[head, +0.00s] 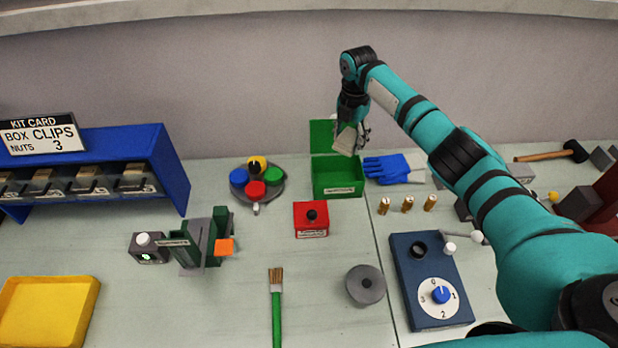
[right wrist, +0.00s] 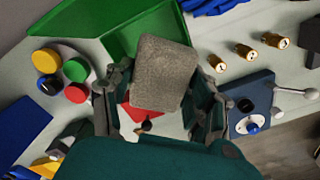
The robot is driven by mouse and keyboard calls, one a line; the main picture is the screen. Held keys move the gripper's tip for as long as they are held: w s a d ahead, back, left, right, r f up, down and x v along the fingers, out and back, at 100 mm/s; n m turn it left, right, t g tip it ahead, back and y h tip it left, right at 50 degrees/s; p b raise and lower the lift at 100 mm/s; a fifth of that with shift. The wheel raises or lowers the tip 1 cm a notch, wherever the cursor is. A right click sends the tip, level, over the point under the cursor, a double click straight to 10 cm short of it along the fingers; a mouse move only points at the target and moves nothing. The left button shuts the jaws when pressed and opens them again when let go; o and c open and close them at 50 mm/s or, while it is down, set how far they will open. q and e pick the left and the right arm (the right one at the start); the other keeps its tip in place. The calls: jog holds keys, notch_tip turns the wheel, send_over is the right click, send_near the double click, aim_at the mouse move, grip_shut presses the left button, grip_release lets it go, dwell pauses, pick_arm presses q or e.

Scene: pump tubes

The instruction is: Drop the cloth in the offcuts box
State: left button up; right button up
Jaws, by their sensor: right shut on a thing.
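The cloth (head: 345,141) is a small grey-beige piece held by my right gripper (head: 354,124). It hangs above the open green box (head: 346,178), in front of its raised lid, and is clear of the table. In the right wrist view the cloth (right wrist: 163,72) sits between the two fingers, with part of the green box (right wrist: 120,40) behind it. The green box has a small label on its front, too small to read. My left gripper is not in view.
Blue gloves (head: 387,168) lie right of the green box, with several brass fittings (head: 407,204) in front of them. A red box with a black knob (head: 311,222) stands before it. A grey tray with coloured caps (head: 256,184) is to the left.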

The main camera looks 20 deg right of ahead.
jog(key=shift+w, duration=0.6)
notch_tip(320, 180, down, 6)
jog(key=b, duration=0.5)
jog(key=shift+d, duration=0.1)
jog(key=shift+s+r, duration=0.1)
jog(key=o, duration=1.2)
jog(key=shift+r, duration=0.1)
notch_tip(320, 180, up, 12)
jog(key=shift+f, duration=0.1)
jog(key=shift+f, duration=0.1)
